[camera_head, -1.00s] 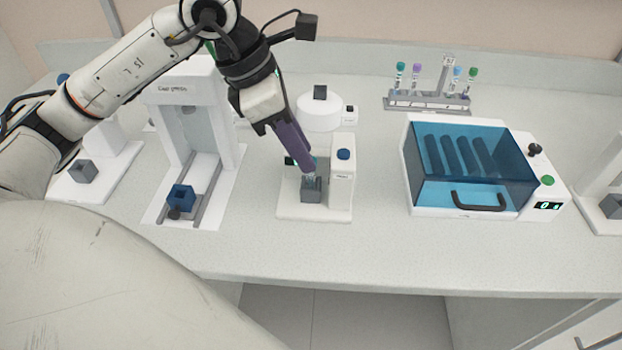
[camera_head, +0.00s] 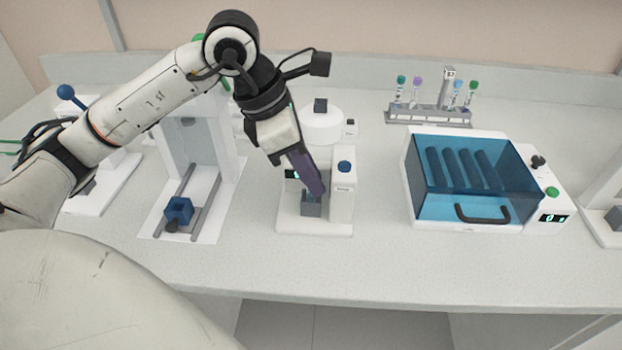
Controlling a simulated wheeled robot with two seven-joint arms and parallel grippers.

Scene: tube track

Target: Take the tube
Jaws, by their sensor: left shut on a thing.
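My left gripper (camera_head: 318,192), with long purple fingers, reaches down from above to a small grey holder (camera_head: 311,209) on a white bench device (camera_head: 343,205) with a blue button. The gripper is shut on the tube, right above and against the holder's top. The fingers hide nearly all of the tube, and how deep it sits in the holder cannot be told. Other capped tubes stand in a grey rack (camera_head: 428,115) at the back right. My right gripper is not in view.
A white frame device with rails and a blue block (camera_head: 179,209) stands left of the gripper. A machine with a blue see-through lid (camera_head: 472,178) and black handle stands to the right. The bench's front strip (camera_head: 390,265) is clear.

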